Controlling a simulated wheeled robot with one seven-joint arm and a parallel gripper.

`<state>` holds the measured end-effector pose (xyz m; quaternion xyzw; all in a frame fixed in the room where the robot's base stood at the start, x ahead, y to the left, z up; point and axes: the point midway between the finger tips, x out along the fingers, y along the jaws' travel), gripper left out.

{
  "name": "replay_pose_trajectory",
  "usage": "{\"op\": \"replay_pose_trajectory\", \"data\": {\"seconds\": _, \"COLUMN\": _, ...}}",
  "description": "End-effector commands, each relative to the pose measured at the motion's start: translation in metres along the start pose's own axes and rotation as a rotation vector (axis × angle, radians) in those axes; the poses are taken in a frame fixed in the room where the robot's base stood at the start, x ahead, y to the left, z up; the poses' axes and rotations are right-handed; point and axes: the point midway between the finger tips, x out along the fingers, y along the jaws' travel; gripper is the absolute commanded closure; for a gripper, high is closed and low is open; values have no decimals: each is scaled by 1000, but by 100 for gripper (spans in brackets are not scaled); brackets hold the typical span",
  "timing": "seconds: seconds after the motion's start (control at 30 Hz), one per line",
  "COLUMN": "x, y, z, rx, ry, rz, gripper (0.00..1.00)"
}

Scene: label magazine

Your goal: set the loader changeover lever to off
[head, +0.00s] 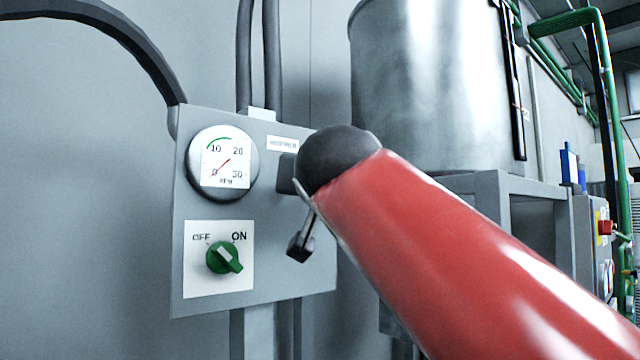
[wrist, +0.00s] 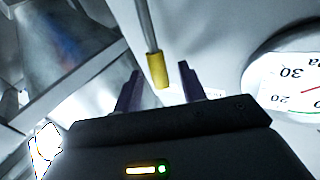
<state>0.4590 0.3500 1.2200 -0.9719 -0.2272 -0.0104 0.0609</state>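The lever shows in the wrist view as a thin metal rod with a yellow end (wrist: 157,72). My gripper (wrist: 159,67) is open, with one dark finger on each side of the yellow end in the picture. I cannot tell how deep the end sits between the fingers, and no contact is clear. In the head view my red arm and dark wrist hide the lever and most of the gripper. The grey control panel (head: 260,285) carries a small label (head: 283,143) beside my wrist. The lever's pivot and any off marking for it are not visible.
A round pressure gauge (head: 222,163) sits left of my wrist; it also shows in the wrist view (wrist: 290,88). Below it is a green rotary knob (head: 224,257) on an OFF/ON plate. A metal tank (head: 430,80) stands at right. Open wall lies left of the panel.

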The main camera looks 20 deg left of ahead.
Motion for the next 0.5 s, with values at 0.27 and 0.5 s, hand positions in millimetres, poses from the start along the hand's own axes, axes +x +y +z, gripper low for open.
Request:
{"op": "replay_pose_trajectory", "data": {"seconds": 0.27, "x": -4, "y": 1, "z": 1, "rx": 0, "ry": -1, "rz": 1, "gripper": 59}}
{"op": "replay_pose_trajectory", "data": {"seconds": 0.5, "x": -43, "y": 0, "z": 2, "rx": 0, "ry": 1, "rz": -1, "gripper": 59}}
